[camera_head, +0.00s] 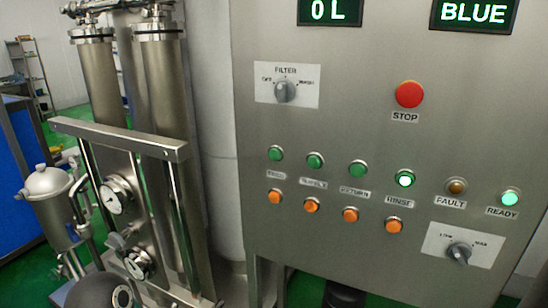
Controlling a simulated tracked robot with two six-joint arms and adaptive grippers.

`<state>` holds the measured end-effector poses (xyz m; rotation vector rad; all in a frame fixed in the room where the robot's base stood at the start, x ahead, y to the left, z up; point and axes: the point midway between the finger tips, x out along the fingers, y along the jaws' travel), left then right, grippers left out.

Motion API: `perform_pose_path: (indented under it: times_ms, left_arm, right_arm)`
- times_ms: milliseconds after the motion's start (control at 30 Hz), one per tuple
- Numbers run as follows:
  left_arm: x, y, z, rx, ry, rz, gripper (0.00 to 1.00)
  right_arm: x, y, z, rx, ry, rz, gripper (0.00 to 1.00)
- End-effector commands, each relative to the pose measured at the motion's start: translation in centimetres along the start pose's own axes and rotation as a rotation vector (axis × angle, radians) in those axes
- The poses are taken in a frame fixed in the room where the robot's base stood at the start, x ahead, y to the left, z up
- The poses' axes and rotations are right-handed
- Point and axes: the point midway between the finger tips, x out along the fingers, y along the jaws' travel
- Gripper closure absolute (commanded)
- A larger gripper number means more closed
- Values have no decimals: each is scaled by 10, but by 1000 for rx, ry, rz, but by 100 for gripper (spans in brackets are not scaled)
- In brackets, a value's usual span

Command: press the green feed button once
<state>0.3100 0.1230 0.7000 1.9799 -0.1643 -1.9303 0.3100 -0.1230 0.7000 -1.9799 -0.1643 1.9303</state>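A steel control panel (335,120) fills the right of the head view. A row of green buttons runs across its middle. The leftmost green button (275,153) is unlit; its small label (274,175) is too blurred for me to read surely, so I cannot confirm which button is feed. To its right are a second green button (315,160) and a third green button (357,168), both unlit. The green button above the RINSE label (405,179) glows brightly. Orange buttons (312,205) sit in a row below. Neither gripper shows in this view.
A red STOP button (409,94), a FILTER knob (285,91), an amber FAULT lamp (456,187), a lit READY lamp (510,198) and a lower knob (459,253) share the panel. Steel cylinders (165,90) and gauges (115,199) stand at left.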

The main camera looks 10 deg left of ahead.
Motion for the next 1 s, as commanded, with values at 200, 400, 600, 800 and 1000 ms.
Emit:
perform_pose_path:
  times_ms: [200,400,600,800,1000]
  left_arm:
    - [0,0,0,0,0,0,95]
    - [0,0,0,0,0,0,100]
    - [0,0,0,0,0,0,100]
    - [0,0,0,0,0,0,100]
    - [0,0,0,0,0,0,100]
  right_arm:
    - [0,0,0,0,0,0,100]
    - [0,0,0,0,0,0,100]
    - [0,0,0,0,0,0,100]
    - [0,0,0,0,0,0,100]
    - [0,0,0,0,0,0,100]
